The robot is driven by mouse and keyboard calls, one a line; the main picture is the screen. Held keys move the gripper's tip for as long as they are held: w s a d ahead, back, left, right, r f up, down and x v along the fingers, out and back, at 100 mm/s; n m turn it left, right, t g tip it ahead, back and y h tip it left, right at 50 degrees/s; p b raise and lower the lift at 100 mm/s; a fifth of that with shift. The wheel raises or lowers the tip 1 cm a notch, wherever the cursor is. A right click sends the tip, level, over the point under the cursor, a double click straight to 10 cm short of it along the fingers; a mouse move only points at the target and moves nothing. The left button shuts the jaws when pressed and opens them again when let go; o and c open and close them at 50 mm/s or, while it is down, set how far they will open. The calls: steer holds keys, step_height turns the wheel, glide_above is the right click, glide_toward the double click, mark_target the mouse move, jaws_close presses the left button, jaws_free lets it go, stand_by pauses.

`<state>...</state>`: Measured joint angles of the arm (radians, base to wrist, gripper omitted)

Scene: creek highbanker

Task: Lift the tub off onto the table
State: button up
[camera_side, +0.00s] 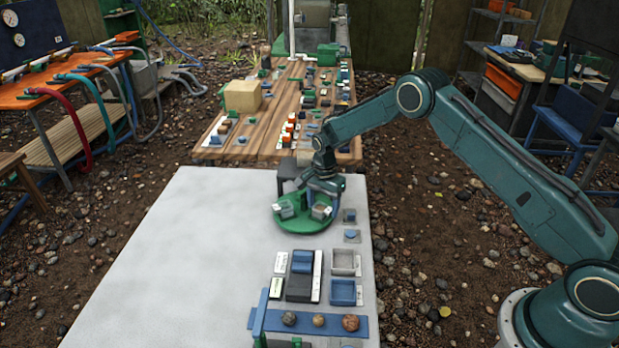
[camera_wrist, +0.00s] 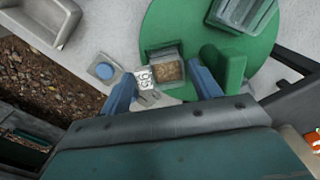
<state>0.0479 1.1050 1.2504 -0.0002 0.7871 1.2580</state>
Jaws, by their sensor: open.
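A small grey square tub (camera_wrist: 168,52) with brown grainy contents sits on a round green turntable (camera_wrist: 163,22) in the wrist view. A white number card (camera_wrist: 146,80) lies beside it. My gripper (camera_wrist: 160,76) is open, with a blue finger on each side of the tub's near part; I cannot tell whether they touch it. In the side view my gripper (camera_side: 323,187) is low over the right part of the turntable (camera_side: 300,224), just above a tub (camera_side: 321,211). A second grey tub (camera_side: 286,211) stands at the turntable's left.
The white table (camera_side: 190,250) is clear to the left. A grey tray (camera_side: 345,262), a blue tray (camera_side: 344,292) and a dark block (camera_side: 300,288) stand in front. A wooden bench (camera_side: 240,150) with many parts is behind.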

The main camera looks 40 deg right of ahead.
steer(key=c, duration=0.8)
steer(key=shift+o, duration=0.2)
steer(key=shift+r, duration=0.15)
step_height(320, 180, up, 20)
stand_by(0.6)
